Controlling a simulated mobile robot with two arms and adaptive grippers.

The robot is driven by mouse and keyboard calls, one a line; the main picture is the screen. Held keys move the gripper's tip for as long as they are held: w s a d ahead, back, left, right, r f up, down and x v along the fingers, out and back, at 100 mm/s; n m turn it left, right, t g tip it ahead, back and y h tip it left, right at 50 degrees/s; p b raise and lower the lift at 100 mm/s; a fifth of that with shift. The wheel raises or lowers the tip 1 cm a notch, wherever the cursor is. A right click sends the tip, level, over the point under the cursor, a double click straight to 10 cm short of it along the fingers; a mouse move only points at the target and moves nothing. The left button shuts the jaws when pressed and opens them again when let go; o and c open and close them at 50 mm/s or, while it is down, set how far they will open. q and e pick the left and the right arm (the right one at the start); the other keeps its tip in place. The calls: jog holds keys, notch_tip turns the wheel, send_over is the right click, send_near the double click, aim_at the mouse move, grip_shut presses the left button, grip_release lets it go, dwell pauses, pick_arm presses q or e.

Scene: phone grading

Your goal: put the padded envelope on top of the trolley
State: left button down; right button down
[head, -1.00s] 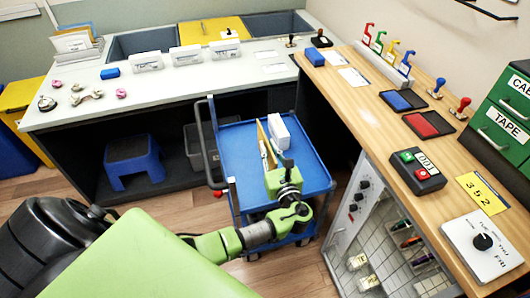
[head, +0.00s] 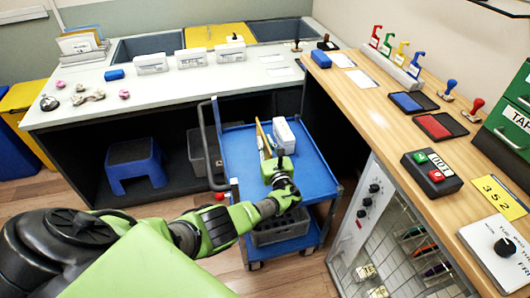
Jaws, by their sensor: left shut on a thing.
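The blue trolley (head: 310,178) stands in the gap between the two counters. A thin tan strip, which looks like the padded envelope (head: 261,132) seen edge-on, is upright over the left part of its top tray. My left gripper (head: 275,163) is over the tray at the near end of this strip and is shut on it. I cannot tell whether its lower edge touches the tray. The fingers partly hide the near end. My right gripper is not in view.
A white box (head: 285,136) is on the trolley top, just right of the strip. The trolley's handle (head: 206,150) rises at its left. A grey crate (head: 283,229) is on the lower shelf. The tray's right side is clear.

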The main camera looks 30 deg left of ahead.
pick_arm(q)
jog(key=shift+w+a+f+b, duration=0.15)
jog(key=shift+f+b, duration=0.45)
jog(key=shift+f, duration=0.3)
jog(key=shift+w+a+f+b, duration=0.1)
jog(key=shift+f+b, duration=0.5)
jog(key=shift+f, duration=0.3)
jog(key=shift+f, duration=0.1)
jog(key=c, duration=2)
grip_release()
jog(key=shift+f, duration=0.1)
jog(key=shift+r, duration=0.35)
jog(key=shift+p+v, duration=1.55)
jog(key=shift+v, duration=4.55)
